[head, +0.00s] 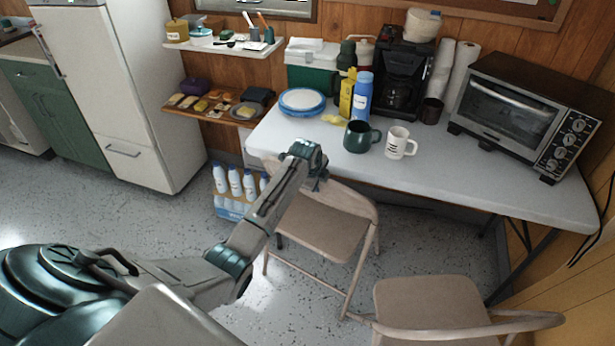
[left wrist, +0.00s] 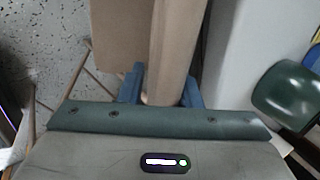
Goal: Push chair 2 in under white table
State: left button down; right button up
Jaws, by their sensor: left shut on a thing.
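A beige folding chair (head: 308,225) stands at the front edge of the white table (head: 475,185), left of its middle. A second beige folding chair (head: 430,300) stands nearer to me at the lower right, cut off by the frame's bottom. I cannot tell by any label which is chair 2. My left gripper (head: 317,180) is shut on the first chair's top rail, near the table edge. In the left wrist view, the blue fingers (left wrist: 161,92) stand on both sides of the beige rail (left wrist: 172,50). My right gripper is not in view.
A green mug (head: 358,137) and a white mug (head: 398,143) stand near the table's front edge. A toaster oven (head: 520,112) is at the right. A pack of bottles (head: 234,185) sits on the floor left of the chair. The floor at left is clear.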

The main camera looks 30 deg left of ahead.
aim_at(328, 182)
pick_arm(q)
jog(key=shift+w+d+r, duration=0.35)
jog(key=shift+r, duration=0.1)
jog(key=shift+w+d+r+n+p, duration=0.1)
jog(key=shift+d+r+n+p, duration=0.15)
jog(key=shift+d+n+p, duration=0.2)
jog(key=shift+w+d+n, duration=0.15)
jog(key=shift+d+n, duration=0.1)
jog(key=shift+d, duration=0.05)
jog(key=shift+p, duration=0.35)
jog(key=shift+d+r+n+y+p, duration=0.15)
jog(key=shift+r+n+y+p, duration=0.2)
jog(key=shift+n+p, duration=0.3)
jog(key=shift+w+d+f+n+p, duration=0.1)
jog(key=shift+w+d+n+p, duration=0.1)
jog(key=shift+n+p, duration=0.2)
jog(key=shift+y, duration=0.25)
jog(key=shift+s+f, duration=0.4)
jog(key=shift+f, duration=0.2)
